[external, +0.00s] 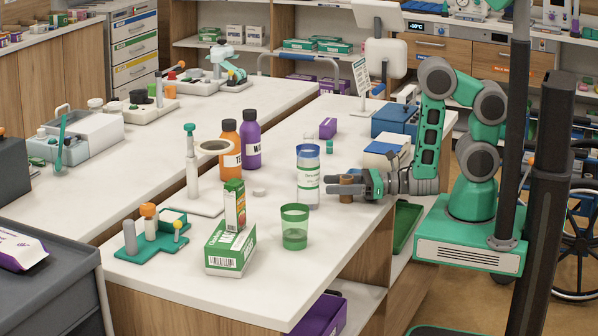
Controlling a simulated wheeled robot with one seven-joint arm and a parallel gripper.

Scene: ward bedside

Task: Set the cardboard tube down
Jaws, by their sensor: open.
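The cardboard tube (347,189) is a short brown cylinder near the right edge of the white counter (330,255). It looks upright and at counter level. My gripper (340,187) reaches in low from the right, with its jaws open and its dark fingers lying around the tube. The fingers hide part of the tube, and I cannot tell whether they touch it.
A green cup (294,228) and a green-white box (230,249) stand in front. A blue-white box (381,156) is behind. Bare counter lies in front of my gripper.

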